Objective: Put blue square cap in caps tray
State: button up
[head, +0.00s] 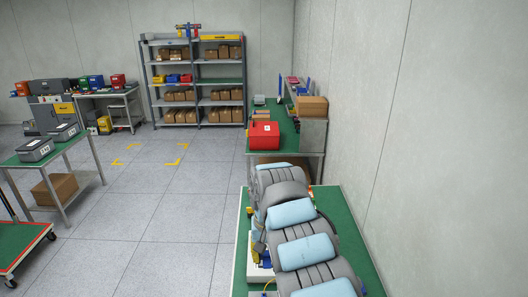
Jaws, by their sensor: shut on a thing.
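My gripper does not show; my own grey and light-blue arm links cover most of the near green-topped table (345,217). I cannot make out the blue square cap or the caps tray. At the left edge of my arm, part of a white block or tray (254,268) shows on the table, with small blue and yellow pieces (259,246) by it. These pieces are too small and too covered to name.
Behind the near table stands another green bench (273,106) with a red box (264,135) and a cardboard box (311,106). A wall runs close along the right. Shelves (197,92) stand at the back. A table with grey cases (36,149) is at left. The middle floor is clear.

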jog(key=shift+s+a+r+m, duration=0.1)
jog(key=shift+a+r+m, duration=0.2)
jog(key=shift+a+r, duration=0.35)
jog(key=shift+d+r, duration=0.1)
jog(key=shift+d, duration=0.05)
jog(key=shift+d, duration=0.1)
dwell(0.5)
dwell(0.4)
